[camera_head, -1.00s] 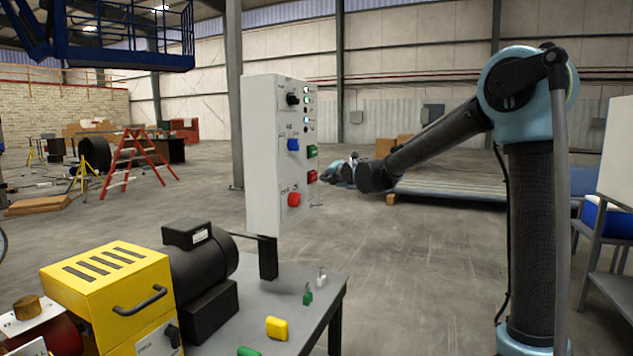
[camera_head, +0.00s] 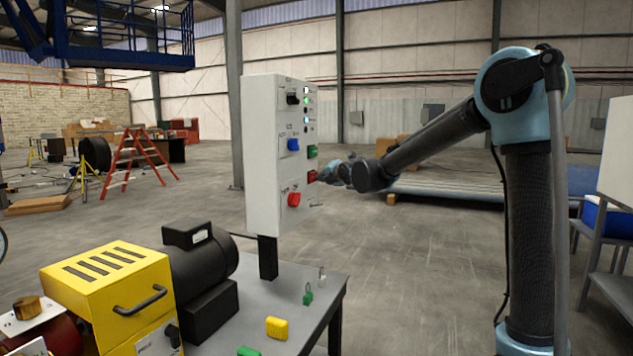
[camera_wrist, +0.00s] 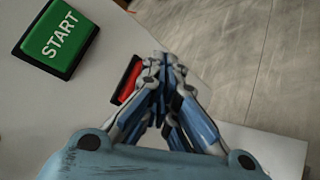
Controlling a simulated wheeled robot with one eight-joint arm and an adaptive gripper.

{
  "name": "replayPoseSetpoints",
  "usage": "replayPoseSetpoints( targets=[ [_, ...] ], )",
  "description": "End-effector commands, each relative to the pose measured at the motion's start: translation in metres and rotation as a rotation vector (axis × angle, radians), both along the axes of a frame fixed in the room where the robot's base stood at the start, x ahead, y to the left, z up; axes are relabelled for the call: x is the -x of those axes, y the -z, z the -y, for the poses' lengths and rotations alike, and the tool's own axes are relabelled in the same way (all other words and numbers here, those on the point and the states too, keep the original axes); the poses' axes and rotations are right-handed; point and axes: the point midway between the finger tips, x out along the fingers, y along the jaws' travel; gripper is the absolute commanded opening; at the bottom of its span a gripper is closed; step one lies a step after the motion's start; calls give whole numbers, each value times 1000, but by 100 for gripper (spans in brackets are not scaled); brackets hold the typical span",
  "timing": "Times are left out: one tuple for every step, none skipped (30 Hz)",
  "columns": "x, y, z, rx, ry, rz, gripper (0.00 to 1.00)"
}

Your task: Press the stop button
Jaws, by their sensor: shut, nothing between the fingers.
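The white control panel (camera_head: 262,150) stands upright on the table. On its front, the red stop button (camera_head: 312,176) sits just below the green start button (camera_head: 312,152). My gripper (camera_head: 325,178) is shut and empty, with its tips at or very near the red button. In the wrist view the closed fingertips (camera_wrist: 165,60) overlap the right side of the red button (camera_wrist: 129,80), hiding part of it. I cannot tell whether they touch. The green button marked START (camera_wrist: 57,36) is at the upper left, clear of the fingers.
The panel also carries a black knob (camera_head: 292,98), a blue switch (camera_head: 293,144) and a red knob (camera_head: 294,199). The floor around my arm is open.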

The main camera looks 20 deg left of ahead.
Motion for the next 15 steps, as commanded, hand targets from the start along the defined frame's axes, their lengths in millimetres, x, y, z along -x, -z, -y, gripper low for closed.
replayPoseSetpoints(
  targets=[
    [0,0,-1,0,0,0,0],
    [0,0,-1,0,0,0,0],
    [0,0,-1,0,0,0,0],
    [0,0,-2,0,0,0,0],
    [0,0,-2,0,0,0,0],
    [0,0,-2,0,0,0,0],
    [0,0,-3,0,0,0,0],
    [0,0,-3,0,0,0,0],
    [0,0,-3,0,0,0,0],
    [0,0,-4,0,0,0,0],
    [0,0,-4,0,0,0,0],
    [-1,0,-4,0,0,0,0],
    [-1,0,-5,0,0,0,0],
    [-1,0,-5,0,0,0,0],
    [-1,0,-5,0,0,0,0]
  ],
)
